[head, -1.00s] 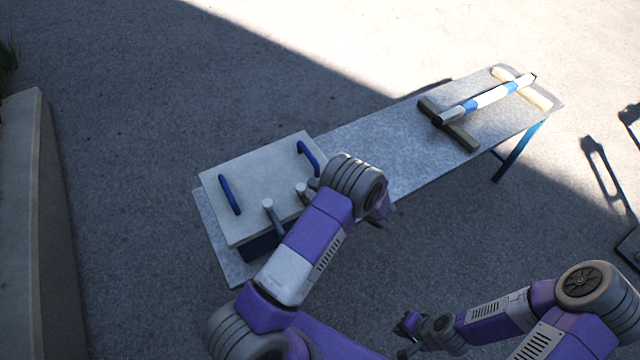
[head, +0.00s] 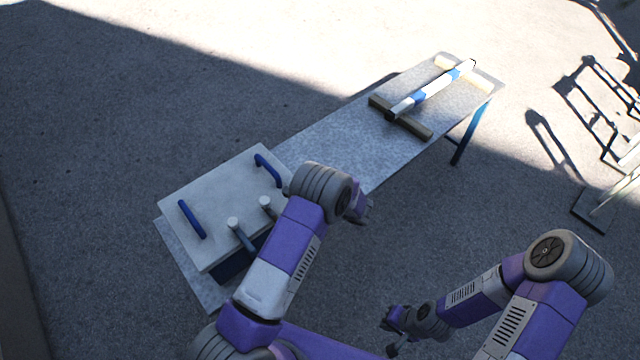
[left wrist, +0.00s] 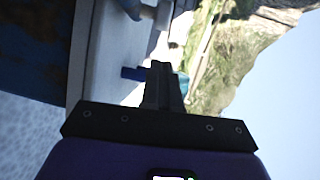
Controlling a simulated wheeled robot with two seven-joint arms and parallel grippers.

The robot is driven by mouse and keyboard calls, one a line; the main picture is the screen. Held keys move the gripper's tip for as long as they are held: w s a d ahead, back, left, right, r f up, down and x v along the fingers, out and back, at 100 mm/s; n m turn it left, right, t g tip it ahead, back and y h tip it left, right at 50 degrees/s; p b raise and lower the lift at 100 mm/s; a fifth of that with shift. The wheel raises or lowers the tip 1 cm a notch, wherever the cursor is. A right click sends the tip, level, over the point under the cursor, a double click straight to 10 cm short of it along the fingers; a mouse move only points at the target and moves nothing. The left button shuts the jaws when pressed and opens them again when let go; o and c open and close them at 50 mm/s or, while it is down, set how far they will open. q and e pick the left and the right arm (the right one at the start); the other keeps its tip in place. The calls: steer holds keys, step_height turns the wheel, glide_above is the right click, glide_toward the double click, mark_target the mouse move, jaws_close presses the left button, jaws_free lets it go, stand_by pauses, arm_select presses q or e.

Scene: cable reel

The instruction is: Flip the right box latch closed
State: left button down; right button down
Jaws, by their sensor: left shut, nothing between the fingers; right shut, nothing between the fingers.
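The box (head: 222,190) has a pale grey lid with two blue handles and sits at the near left end of the table. Two latch levers with pale round ends stick out at its front edge. The right latch (head: 266,203) is beside my left arm, partly hidden by it; I cannot tell its exact angle. The left latch (head: 235,226) is lower left. My left gripper (head: 364,212) is shut and empty, right of the box and apart from it in the head view. Its closed fingers (left wrist: 163,85) show in the left wrist view. My right gripper (head: 390,335) is shut and empty, low over the ground.
The long grey table (head: 335,145) is bare in its middle. At its far end a blue-and-white bar (head: 432,90) rests across two wooden blocks. A dark-based frame (head: 595,210) stands on the ground at the far right. Open pavement surrounds the table.

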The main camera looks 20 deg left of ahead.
arm_select(q)
steer(key=w+d+r+b, duration=0.1)
steer(key=w+d, duration=0.4)
steer(key=d, duration=0.3)
steer(key=shift+w+d+r+b, duration=0.2)
steer(key=shift+w+d+b, duration=0.05)
steer(key=shift+w+b, duration=0.15)
